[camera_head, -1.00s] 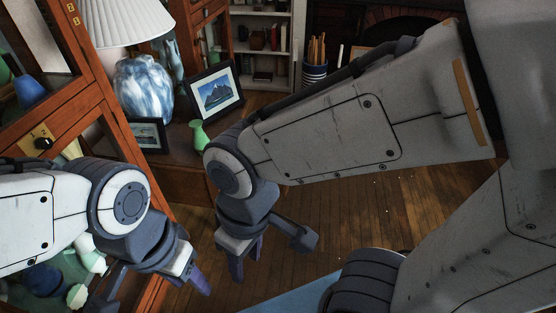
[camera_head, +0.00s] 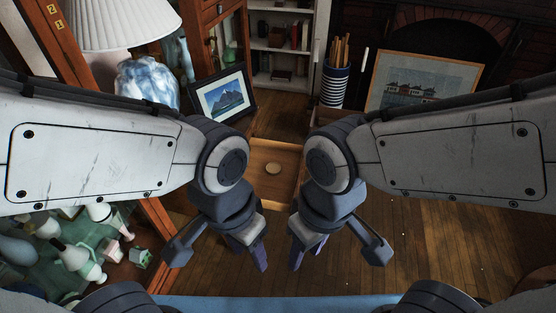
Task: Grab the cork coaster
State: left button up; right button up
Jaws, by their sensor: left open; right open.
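A small round tan disc, which looks like the cork coaster (camera_head: 272,168), lies flat in a shallow open wooden drawer or tray (camera_head: 264,196). It shows between my two arms in the head view. My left gripper (camera_head: 216,252) is open and empty, lower left of the coaster in the picture. My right gripper (camera_head: 337,252) is open and empty, lower right of it. Neither gripper touches the coaster. My arms hide parts of the drawer's sides.
A framed mountain picture (camera_head: 224,97) and a blue-white lamp (camera_head: 146,84) stand at the back left. A striped pot (camera_head: 333,86) and a framed house picture (camera_head: 424,80) are at the back right. A glass cabinet with several figurines (camera_head: 82,262) is at left. Wooden floor (camera_head: 440,235) is clear.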

aim_at(273, 168)
jog(key=u, duration=0.2)
jog(key=i, duration=1.4)
jog(key=u, duration=0.1)
